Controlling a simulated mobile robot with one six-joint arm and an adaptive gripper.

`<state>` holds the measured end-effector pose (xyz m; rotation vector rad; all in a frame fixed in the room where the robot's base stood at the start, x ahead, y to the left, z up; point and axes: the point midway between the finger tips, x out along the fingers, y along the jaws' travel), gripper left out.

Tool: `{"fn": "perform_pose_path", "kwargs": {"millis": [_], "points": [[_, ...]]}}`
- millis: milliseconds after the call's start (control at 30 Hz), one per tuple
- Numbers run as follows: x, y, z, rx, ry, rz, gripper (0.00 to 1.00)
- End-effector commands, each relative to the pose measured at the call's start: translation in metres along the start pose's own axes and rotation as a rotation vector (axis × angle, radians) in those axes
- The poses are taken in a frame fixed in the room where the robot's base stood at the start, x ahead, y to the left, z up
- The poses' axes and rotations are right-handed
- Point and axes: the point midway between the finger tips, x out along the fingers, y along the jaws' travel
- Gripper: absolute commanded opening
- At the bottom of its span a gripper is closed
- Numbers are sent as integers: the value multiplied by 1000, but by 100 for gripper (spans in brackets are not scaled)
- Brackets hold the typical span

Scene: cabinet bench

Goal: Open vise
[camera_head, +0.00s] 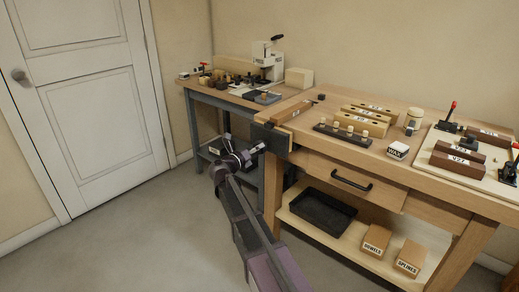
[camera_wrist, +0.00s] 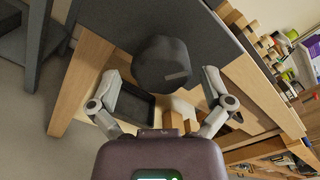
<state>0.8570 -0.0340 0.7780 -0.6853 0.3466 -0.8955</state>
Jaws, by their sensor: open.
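The vise (camera_head: 270,138) is a dark grey plate at the left end of the wooden workbench. It also shows in the wrist view as a broad dark plate (camera_wrist: 222,42). A dark, round, knob-like part (camera_wrist: 162,63) sits in front of the plate, with a small light mark on its face. My gripper (camera_head: 247,147) is at the bench's left end, in front of the vise. Its fingers (camera_wrist: 161,78) are open, one on each side of the knob; I cannot tell whether they touch it. In the head view my gripper hides the knob.
The workbench top (camera_head: 398,177) carries wooden blocks, a dark rack (camera_head: 340,136) and a board with clamps. Below are a drawer handle (camera_head: 351,181), a black tray (camera_head: 322,210) and labelled boxes. A grey-legged side table (camera_head: 205,98) stands behind. The floor (camera_head: 130,225) at left is clear.

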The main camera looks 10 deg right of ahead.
Motion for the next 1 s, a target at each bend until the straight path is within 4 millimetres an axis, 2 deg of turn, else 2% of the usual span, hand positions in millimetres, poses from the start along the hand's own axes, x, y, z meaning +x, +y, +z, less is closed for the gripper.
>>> {"fn": "perform_pose_path", "kwargs": {"millis": [367, 1000], "points": [[-6, -1, -1, 1, 1, 0, 100], [-41, -1, -1, 1, 2, -1, 100]]}}
